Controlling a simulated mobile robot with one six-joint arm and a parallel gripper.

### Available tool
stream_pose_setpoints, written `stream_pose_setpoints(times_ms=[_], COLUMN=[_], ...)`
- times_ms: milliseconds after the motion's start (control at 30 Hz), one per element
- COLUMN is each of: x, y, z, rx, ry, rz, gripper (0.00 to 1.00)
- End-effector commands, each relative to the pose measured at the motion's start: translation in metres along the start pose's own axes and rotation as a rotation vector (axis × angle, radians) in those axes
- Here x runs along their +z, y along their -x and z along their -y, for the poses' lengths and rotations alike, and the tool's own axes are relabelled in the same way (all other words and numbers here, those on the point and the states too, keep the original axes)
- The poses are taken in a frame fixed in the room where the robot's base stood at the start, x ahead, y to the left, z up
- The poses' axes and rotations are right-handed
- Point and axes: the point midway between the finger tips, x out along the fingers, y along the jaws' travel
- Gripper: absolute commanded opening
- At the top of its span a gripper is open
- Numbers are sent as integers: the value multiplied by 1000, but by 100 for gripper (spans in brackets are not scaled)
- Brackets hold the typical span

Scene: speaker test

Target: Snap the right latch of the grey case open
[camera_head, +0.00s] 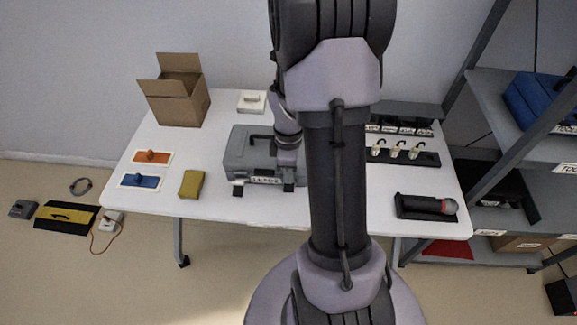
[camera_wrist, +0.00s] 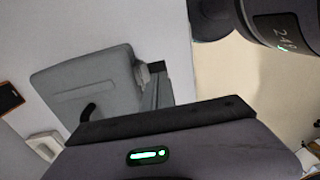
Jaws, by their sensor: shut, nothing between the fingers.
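The grey case (camera_head: 246,150) lies on the white table with its dark handle (camera_head: 262,137) on top. Its front carries a white label and two dark latches, the left latch (camera_head: 238,190) and the right latch (camera_head: 289,187). Both are too small to tell how they stand. The case (camera_wrist: 85,80) also shows in the wrist view, with a small grey fitting on its right edge. My gripper's body (camera_wrist: 160,135) fills the bottom of the wrist view. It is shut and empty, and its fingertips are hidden. In the head view my arm covers the case's right side.
The white table (camera_head: 225,205) also bears an open cardboard box (camera_head: 180,105), a yellow sponge-like block (camera_head: 191,184), a blue board (camera_head: 141,181), an orange board (camera_head: 151,157) and a microphone (camera_head: 435,205) in a dark holder. A shelf rack (camera_head: 500,150) stands at the right.

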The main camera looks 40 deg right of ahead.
Motion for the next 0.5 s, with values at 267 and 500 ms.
stream_pose_setpoints(times_ms=[267,500], x=[0,0], y=[-32,-32], z=[0,0], rx=[1,1], ry=[0,0], rz=[0,0], gripper=[0,0])
